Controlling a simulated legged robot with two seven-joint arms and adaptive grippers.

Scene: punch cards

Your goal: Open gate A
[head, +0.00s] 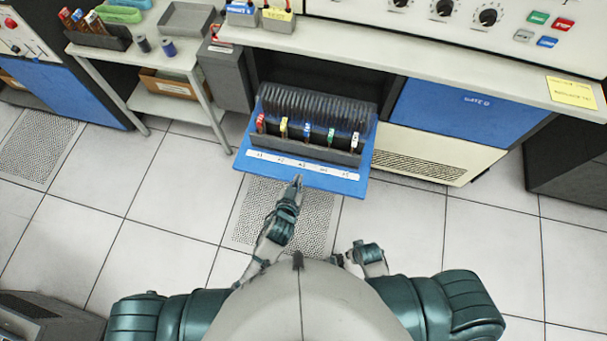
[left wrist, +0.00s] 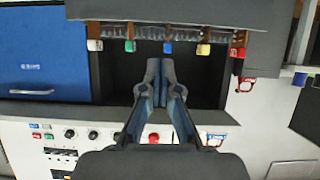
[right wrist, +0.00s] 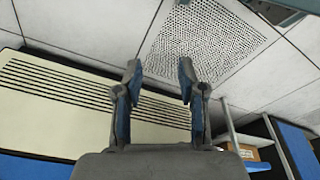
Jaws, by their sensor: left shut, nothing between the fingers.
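A blue gate (head: 345,184) is folded down and forward under the counter, with a strip of small white labels along it. Its own letter cannot be read. A dark card rack (head: 335,148) with several coloured tags rests on it; the rack also shows at the top of the left wrist view (left wrist: 190,12). My left gripper (head: 298,180) is shut and empty at the gate's front edge, near its middle; its fingertips are together in the left wrist view (left wrist: 160,66). My right gripper (right wrist: 160,75) is open and empty, low over the floor.
A side table (head: 125,50) with trays and spools stands left.

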